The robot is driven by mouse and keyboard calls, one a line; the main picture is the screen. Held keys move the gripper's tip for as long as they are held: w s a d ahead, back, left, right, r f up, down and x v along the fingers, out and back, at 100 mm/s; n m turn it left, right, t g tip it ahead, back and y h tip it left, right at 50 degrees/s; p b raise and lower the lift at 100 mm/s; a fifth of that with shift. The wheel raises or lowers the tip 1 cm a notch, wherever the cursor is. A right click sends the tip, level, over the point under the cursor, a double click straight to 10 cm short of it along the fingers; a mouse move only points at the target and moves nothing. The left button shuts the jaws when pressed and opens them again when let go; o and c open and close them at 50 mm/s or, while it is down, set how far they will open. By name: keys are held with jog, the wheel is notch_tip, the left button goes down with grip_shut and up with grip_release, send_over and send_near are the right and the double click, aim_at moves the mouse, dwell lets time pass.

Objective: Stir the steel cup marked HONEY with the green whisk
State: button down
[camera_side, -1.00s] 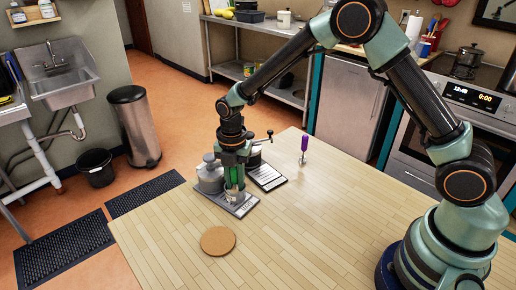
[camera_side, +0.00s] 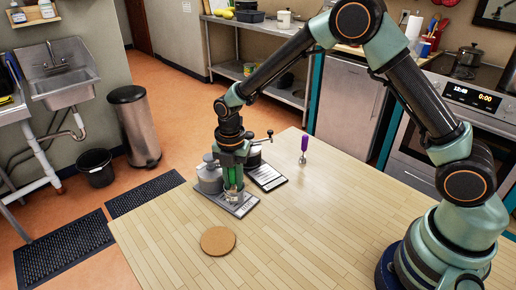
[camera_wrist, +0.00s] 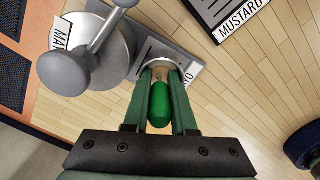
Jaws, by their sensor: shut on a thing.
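My gripper (camera_wrist: 159,118) points down and is shut on the green whisk (camera_wrist: 159,103), holding it by its rounded green handle. In the side view the gripper (camera_side: 233,176) is above a small steel cup (camera_side: 231,198). The cup's rim (camera_wrist: 160,64) shows just beyond the handle in the wrist view. The whisk's lower end appears to be in the cup, but it is hidden. The cup stands on a grey plate (camera_side: 243,209) whose partly covered lettering ends in O. I cannot read HONEY anywhere.
A lidded grey pot (camera_side: 209,177) with a tag starting MA (camera_wrist: 62,38) stands close beside the cup. A dark plate marked MUSTARD (camera_wrist: 228,12) lies behind. A purple-handled tool (camera_side: 303,146) stands upright to the right. A round cork mat (camera_side: 218,240) lies in front; the wooden table's right side is clear.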

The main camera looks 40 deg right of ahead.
jog(key=shift+w+a+r, duration=0.1)
jog(key=shift+r, duration=0.05)
dwell(0.3)
jog(key=shift+r, duration=3.4)
jog(key=s+d+r+m, duration=0.4)
jog(key=s+d+m, duration=0.1)
jog(key=m, duration=0.7)
jog(key=s+d+r+m, duration=0.4)
jog(key=s+d+m, duration=0.2)
jog(key=m, duration=0.6)
jog(key=shift+s+d+m, duration=0.15)
jog(key=shift+s+m, duration=0.25)
jog(key=shift+s, duration=0.15)
